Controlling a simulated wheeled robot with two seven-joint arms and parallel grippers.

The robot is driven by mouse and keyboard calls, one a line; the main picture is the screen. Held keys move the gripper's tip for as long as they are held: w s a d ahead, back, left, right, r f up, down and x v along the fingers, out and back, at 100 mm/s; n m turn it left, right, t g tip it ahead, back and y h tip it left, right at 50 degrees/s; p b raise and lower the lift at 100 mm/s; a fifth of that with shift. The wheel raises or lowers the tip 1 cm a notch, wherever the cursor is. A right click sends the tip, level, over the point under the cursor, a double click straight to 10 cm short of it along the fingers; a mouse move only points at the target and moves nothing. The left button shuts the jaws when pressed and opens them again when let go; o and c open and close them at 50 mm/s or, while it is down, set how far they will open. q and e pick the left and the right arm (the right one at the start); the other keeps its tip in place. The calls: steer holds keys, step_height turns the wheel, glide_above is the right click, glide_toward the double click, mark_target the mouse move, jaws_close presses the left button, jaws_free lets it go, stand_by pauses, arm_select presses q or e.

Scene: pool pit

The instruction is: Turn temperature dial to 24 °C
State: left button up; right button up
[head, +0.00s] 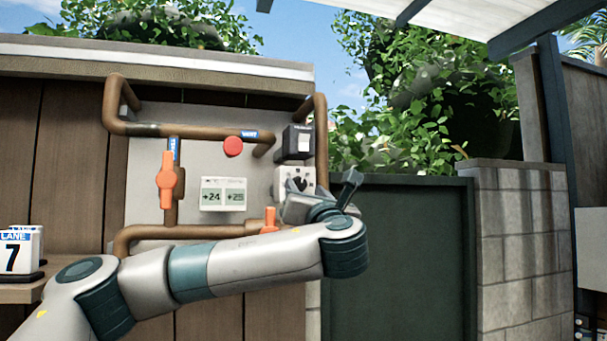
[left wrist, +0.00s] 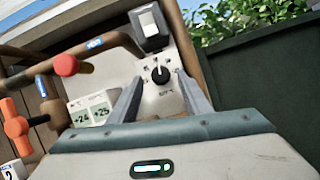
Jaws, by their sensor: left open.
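The temperature dial (left wrist: 160,74) is a black round knob with a pale pointer on a light plate with small markings, too small to read. In the left wrist view it sits between the two fingers of my left gripper (left wrist: 160,97), which are open and apart from it. In the head view the dial (head: 299,184) is partly hidden by my left gripper (head: 296,192), which is right in front of the plate. A display (head: 223,194) left of the dial reads +24 and +25; it also shows in the left wrist view (left wrist: 91,110). My right gripper is not in view.
A dark switch box (head: 297,143) is just above the dial. Brown pipes (head: 115,110) with a red knob (head: 233,146) and orange valve handles (head: 167,179) run around the panel. A lane 7 sign (head: 18,252) stands on a ledge at far left. A dark green panel (head: 400,260) is on the right.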

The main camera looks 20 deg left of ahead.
mark_target(300, 184)
arm_select(q)
steer(key=shift+p+x, duration=0.6)
steer(key=shift+x, duration=0.8)
steer(key=shift+c, duration=0.2)
steer(key=c, duration=1)
